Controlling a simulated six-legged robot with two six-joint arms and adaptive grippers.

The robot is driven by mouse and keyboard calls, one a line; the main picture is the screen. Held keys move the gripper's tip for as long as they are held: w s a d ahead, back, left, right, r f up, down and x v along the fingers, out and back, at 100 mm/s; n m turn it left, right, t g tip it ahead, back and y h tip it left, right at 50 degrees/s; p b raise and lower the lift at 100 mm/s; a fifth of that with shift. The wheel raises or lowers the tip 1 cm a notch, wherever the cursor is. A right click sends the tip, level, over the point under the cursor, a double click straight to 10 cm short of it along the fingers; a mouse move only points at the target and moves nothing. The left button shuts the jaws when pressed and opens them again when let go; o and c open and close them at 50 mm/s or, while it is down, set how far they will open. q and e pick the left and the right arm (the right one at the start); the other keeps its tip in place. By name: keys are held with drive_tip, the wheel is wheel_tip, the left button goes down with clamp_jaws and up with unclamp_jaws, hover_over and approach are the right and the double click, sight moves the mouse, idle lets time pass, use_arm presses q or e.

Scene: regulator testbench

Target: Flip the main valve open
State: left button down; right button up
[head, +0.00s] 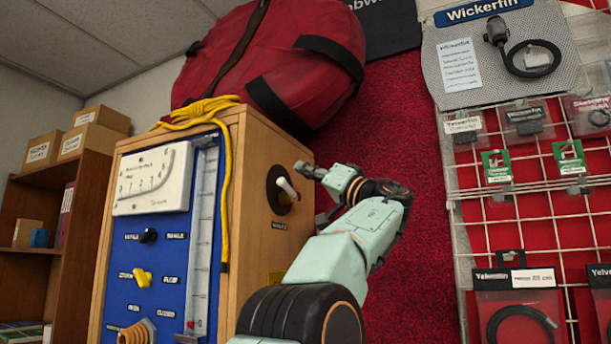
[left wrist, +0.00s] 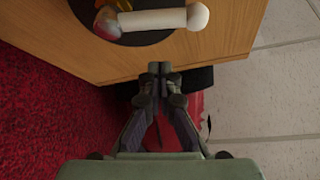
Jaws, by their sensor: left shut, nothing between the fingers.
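The main valve appears to be the lever with a white handle (head: 287,188) on a round black plate (head: 284,203), on the right side of the wooden cabinet (head: 252,150). A small label below it is too small to read surely. In the left wrist view the white handle (left wrist: 155,22) lies across the top, with a round knob at its right end. My left gripper (head: 303,169) is shut and empty, just beside and slightly above the handle, apart from it. Its closed fingertips (left wrist: 160,70) show below the handle in the wrist view. My right gripper is not in view.
The cabinet's blue front panel (head: 165,250) carries a gauge (head: 152,180), a black knob (head: 148,236) and a yellow knob (head: 142,277). A yellow rope (head: 228,170) hangs at its corner. A red bag (head: 290,60) lies on top. A wire rack (head: 520,190) stands right.

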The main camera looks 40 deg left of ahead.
use_arm(q)
drive_tip(key=shift+s+r+b+v, duration=0.35)
drive_tip(key=shift+b+v, duration=1.2)
drive_tip(key=shift+v, duration=3.25)
drive_tip(key=r+p, duration=3.3)
drive_tip(key=shift+w+d, duration=0.15)
drive_tip(key=shift+w, duration=0.05)
drive_tip(key=shift+r+p, duration=0.25)
drive_tip(key=shift+p, duration=0.15)
drive_tip(key=shift+s, duration=0.1)
drive_tip(key=shift+s, duration=0.1)
